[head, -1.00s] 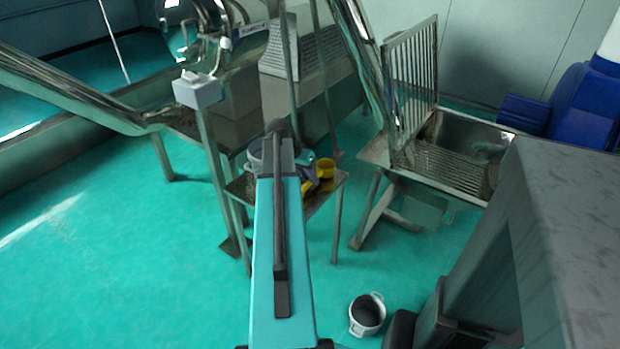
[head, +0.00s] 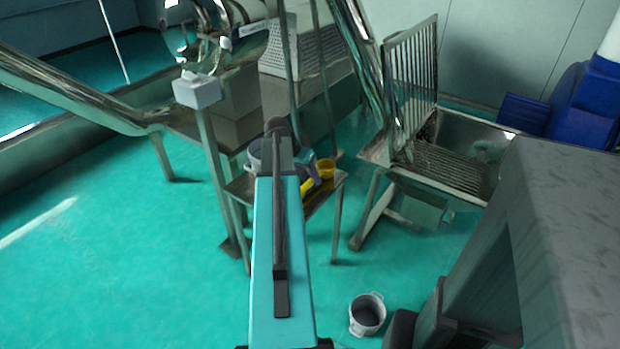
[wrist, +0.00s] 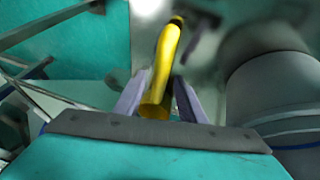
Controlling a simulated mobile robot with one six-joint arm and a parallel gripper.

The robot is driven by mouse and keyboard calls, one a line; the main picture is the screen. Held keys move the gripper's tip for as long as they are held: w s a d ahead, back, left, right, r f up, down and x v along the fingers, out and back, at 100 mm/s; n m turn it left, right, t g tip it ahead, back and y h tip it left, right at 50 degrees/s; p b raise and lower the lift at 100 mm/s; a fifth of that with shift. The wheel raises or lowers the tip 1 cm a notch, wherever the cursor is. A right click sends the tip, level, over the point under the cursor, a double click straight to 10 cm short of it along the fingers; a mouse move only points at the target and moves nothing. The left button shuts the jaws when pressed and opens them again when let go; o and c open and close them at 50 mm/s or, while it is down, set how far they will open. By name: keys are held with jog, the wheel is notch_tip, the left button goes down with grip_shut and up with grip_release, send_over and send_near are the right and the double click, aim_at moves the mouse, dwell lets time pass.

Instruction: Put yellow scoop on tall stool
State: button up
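The yellow scoop (head: 326,168) lies on a small metal stand (head: 331,188), its cup toward the right and its handle partly behind my arm. In the wrist view the scoop's yellow handle (wrist: 163,62) runs between my gripper's fingers (wrist: 161,82). In the head view my arm mostly hides my gripper (head: 305,174). I cannot tell for sure which piece is the tall stool.
A grey pot (head: 254,156) stands on the same stand, close beside my gripper; its wall fills the right of the wrist view (wrist: 275,92). Another pot (head: 367,314) is on the floor. A metal sink (head: 470,150) is at the right. Green floor is open at the left.

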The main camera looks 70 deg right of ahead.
jog(key=v, duration=1.1)
jog(key=shift+r+p, duration=0.15)
jog(key=shift+p, duration=0.15)
jog(key=shift+w+a, duration=0.1)
jog(key=shift+a, duration=0.05)
